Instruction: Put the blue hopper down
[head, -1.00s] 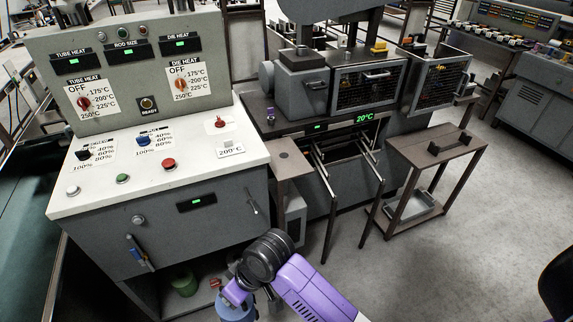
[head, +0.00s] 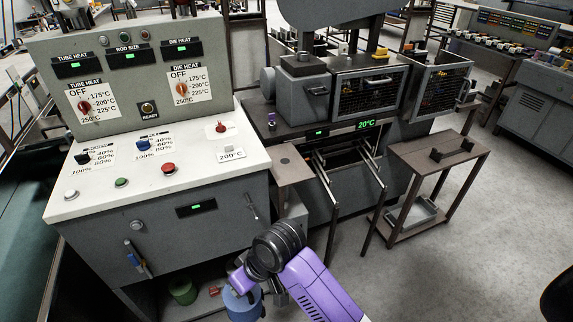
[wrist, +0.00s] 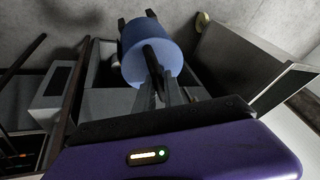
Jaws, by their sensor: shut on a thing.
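The blue hopper (head: 243,305) is a blue cylinder, low in front of the grey control console, at the bottom of the head view. In the wrist view the blue hopper (wrist: 148,50) is held out ahead of the wrist, with a dark bar at its near end. My gripper (wrist: 158,85) is shut on that bar. In the head view my purple and black arm comes in from the lower right, and the fingers are mostly hidden. Whether the hopper touches any surface cannot be told.
A green hopper (head: 183,291) stands in the open lower part of the control console (head: 160,220). A small red item (head: 214,290) lies beside it. The extruder (head: 340,90) and a brown side table (head: 440,150) stand to the right. Grey floor (head: 440,270) is clear at the lower right.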

